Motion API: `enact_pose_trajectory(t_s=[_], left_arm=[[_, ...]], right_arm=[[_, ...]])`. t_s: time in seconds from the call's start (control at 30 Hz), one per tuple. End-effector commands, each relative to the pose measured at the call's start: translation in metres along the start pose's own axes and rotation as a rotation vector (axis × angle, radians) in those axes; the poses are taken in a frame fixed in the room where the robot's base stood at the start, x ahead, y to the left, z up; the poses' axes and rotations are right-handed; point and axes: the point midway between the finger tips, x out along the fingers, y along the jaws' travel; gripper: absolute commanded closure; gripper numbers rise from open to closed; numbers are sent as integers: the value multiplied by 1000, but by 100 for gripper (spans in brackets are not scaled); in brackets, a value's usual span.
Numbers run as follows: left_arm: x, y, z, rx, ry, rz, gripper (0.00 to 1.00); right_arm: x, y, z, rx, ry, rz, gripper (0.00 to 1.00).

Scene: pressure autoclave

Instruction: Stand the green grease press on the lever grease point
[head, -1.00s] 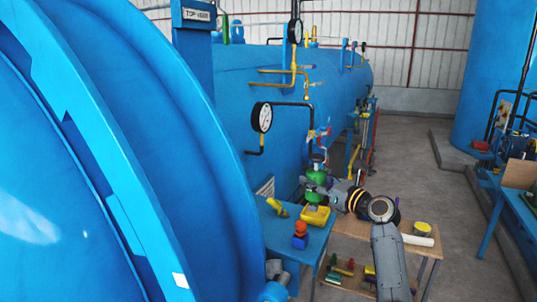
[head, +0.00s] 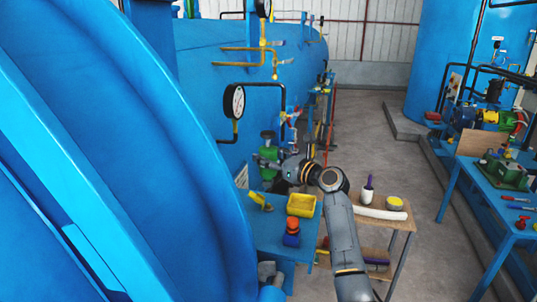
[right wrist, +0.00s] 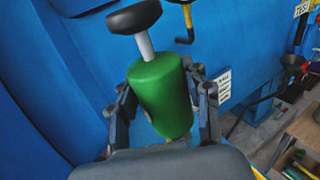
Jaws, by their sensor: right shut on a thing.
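The green grease press (right wrist: 163,95) is a green cylinder with a pale rod and a black knob on top. In the right wrist view it stands between the two fingers of my right gripper (right wrist: 165,112), which is shut on it, and it leans slightly. In the head view the press (head: 267,140) is partly hidden by my right gripper (head: 268,160), above the far end of the blue table and beside the blue vessel. I cannot make out the lever grease point in either view. My left gripper is not in view.
A gauge (head: 234,101) juts from the blue vessel (head: 205,65). The floor (head: 375,160) beyond is clear.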

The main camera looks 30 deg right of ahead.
Motion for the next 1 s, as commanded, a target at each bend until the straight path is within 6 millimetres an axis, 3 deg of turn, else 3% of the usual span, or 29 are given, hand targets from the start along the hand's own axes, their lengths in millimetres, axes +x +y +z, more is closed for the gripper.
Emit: enact_pose_trajectory(t_s=[0.03,0.1,0.2,0.6,1.0], left_arm=[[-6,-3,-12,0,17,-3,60],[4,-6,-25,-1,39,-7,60],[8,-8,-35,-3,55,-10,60],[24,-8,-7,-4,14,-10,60],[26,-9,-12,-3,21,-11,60]], right_arm=[[0,0,4,2,-4,-2,100],[0,0,-8,1,-4,-2,100],[0,0,-18,0,-4,-2,100],[0,-1,-50,0,-4,-2,100],[0,-1,-55,0,-5,-2,100]])
